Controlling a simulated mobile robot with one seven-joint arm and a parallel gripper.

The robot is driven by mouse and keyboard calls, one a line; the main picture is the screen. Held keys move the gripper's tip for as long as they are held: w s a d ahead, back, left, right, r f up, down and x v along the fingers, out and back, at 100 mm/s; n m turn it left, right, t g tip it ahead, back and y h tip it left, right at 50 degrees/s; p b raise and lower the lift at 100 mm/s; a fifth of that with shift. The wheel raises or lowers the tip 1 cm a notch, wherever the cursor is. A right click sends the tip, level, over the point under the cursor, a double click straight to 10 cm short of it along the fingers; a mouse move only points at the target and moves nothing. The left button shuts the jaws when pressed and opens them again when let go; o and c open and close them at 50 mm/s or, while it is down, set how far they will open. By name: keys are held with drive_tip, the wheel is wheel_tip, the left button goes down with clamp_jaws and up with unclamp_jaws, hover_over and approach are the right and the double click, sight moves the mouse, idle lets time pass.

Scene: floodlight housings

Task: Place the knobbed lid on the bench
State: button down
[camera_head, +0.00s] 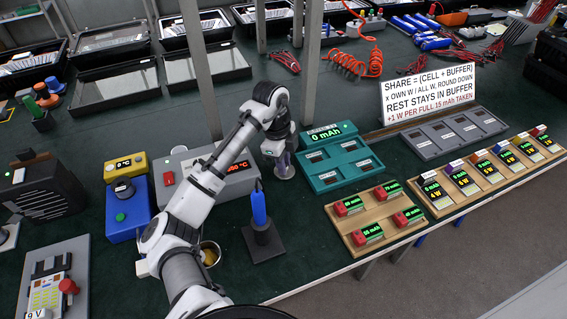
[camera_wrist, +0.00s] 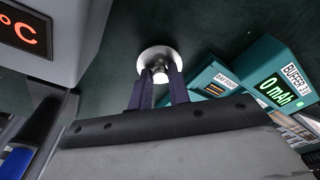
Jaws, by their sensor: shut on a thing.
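The knobbed lid is a round, shiny metal disc. It shows at my fingertips in the wrist view (camera_wrist: 158,55), and low under the gripper in the head view (camera_head: 285,173). My gripper (camera_head: 283,160) points down, and its two dark fingers (camera_wrist: 160,88) are shut on the lid's knob. The lid is over the dark green bench (camera_head: 306,228), between the grey heater box and the teal buffer unit. I cannot tell whether its underside touches the bench. The fingers hide part of the knob.
The grey box with a red temperature display (camera_head: 215,175) stands left of the lid, and the teal buffer unit (camera_head: 338,160) stands right. A blue tool in a black stand (camera_head: 261,230) is nearer. An open metal pot (camera_head: 209,254) sits beside my arm. Bench around the lid is clear.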

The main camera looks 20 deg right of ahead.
drive_tip(key=shift+f, duration=0.5)
drive_tip(key=shift+f, duration=0.15)
drive_tip(key=c, duration=1.3)
unclamp_jaws()
drive_tip(key=r, duration=0.4)
drive_tip(key=a+r, duration=0.1)
drive_tip(key=r, duration=0.3)
drive_tip(key=w+r, duration=0.1)
drive_tip(key=r, duration=0.3)
drive_tip(key=shift+w+a+r+b, duration=0.1)
drive_tip(key=shift+a+r+b, duration=0.05)
drive_tip(key=shift+b, duration=0.2)
